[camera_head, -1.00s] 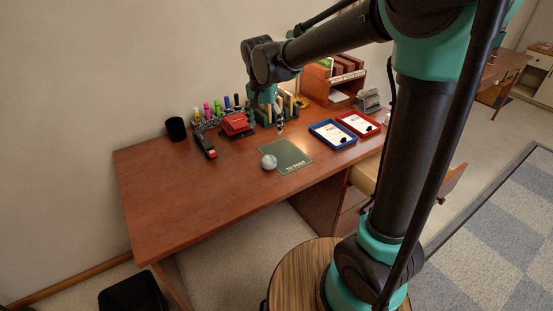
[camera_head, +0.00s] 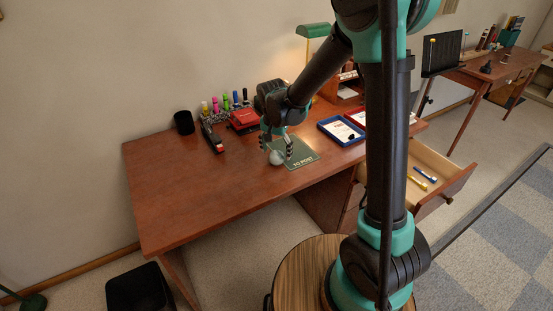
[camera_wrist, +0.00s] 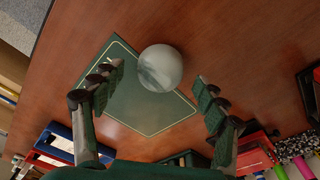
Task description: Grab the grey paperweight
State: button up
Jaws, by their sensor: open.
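The grey paperweight (camera_wrist: 160,68) is a round, smooth ball resting at the edge of a green mat (camera_wrist: 136,112), partly on the brown desk. It also shows in the head view (camera_head: 277,157), below my gripper (camera_head: 276,146). In the wrist view my gripper (camera_wrist: 158,85) is open, with one finger on each side of the paperweight's near side. The paperweight lies a little beyond the line between the fingertips. I see no contact with either finger.
A blue tray (camera_head: 341,131) stands right of the mat. An open drawer (camera_head: 430,172) juts out at right. The desk's left front is clear.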

jog(key=shift+w+f, duration=0.15)
jog(key=shift+f, duration=1.1)
jog(key=shift+c, duration=0.3)
jog(key=c, duration=1.4)
jog(key=shift+r, duration=0.2)
